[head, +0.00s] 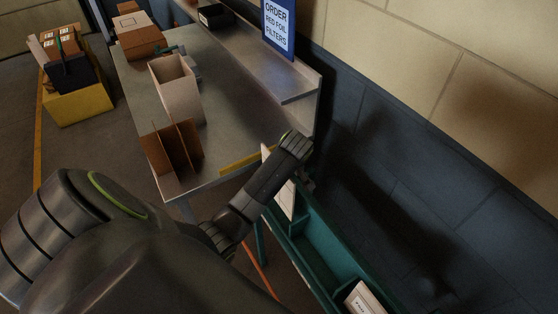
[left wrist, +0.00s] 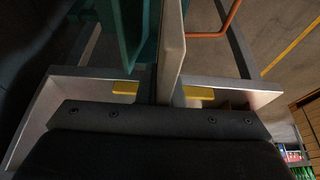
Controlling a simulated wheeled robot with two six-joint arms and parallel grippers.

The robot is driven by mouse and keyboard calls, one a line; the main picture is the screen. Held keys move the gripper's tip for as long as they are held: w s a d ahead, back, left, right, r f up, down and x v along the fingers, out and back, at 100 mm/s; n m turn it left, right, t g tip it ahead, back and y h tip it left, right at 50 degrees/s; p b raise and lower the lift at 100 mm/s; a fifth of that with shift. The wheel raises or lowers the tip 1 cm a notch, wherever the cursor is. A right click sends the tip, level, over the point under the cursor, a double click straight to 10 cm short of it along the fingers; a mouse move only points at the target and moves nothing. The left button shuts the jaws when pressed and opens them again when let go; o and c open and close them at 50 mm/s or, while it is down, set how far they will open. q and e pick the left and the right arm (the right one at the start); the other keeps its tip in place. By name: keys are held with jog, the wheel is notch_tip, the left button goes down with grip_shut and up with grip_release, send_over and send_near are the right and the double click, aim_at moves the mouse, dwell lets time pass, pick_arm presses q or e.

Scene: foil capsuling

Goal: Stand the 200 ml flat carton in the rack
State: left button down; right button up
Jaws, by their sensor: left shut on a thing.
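A thin, pale flat carton (head: 287,198) hangs on edge below my left gripper (head: 296,152), at the table's near right corner. My left gripper is shut on it; the arm hides part of the carton. In the left wrist view the carton (left wrist: 172,45) shows edge-on in the middle. The teal rack (head: 325,245) is a long trough with compartments, running toward the lower right. The carton is at the rack's far end; I cannot tell whether it touches the rack. Teal walls (left wrist: 130,30) show just left of the carton in the left wrist view. My right gripper is not in view.
Another pale carton (head: 367,299) sits in the rack's near part. The metal table (head: 235,110) holds an open box (head: 177,88) and a brown divider (head: 172,152). A dark wall (head: 440,190) stands to the right. A yellow crate (head: 78,103) is at far left.

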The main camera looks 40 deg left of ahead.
pick_arm(q)
jog(key=shift+f+b, duration=0.95)
jog(key=shift+f, duration=1.5)
jog(key=c, duration=1.5)
grip_release()
jog(key=v, duration=1)
jog(key=p+v, duration=0.3)
jog(key=v, duration=0.2)
jog(key=shift+s+d+r+p, duration=0.1)
jog(key=shift+p, duration=0.3)
jog(key=shift+p+v, duration=0.95)
jog(key=shift+v, duration=0.1)
